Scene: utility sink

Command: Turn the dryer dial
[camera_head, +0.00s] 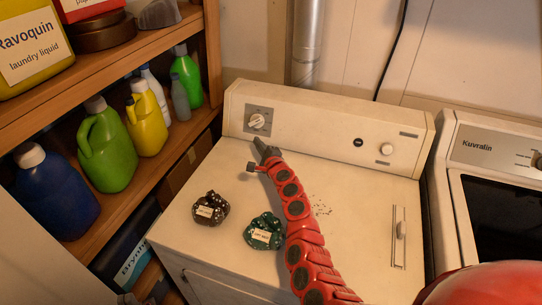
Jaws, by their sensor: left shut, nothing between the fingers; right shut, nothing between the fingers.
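The dryer (360,200) is a cream top-panel machine in the middle of the head view. A large white dial (257,121) sits on a grey plate at the left of its raised control panel. A smaller round knob (387,149) is at the panel's right.
Two mesh bags, dark (210,209) and green (263,231), lie on the dryer top left of my arm. A shelf (150,180) of bottles stands at left. A second machine (490,160) is at right. A metal duct (306,45) rises behind.

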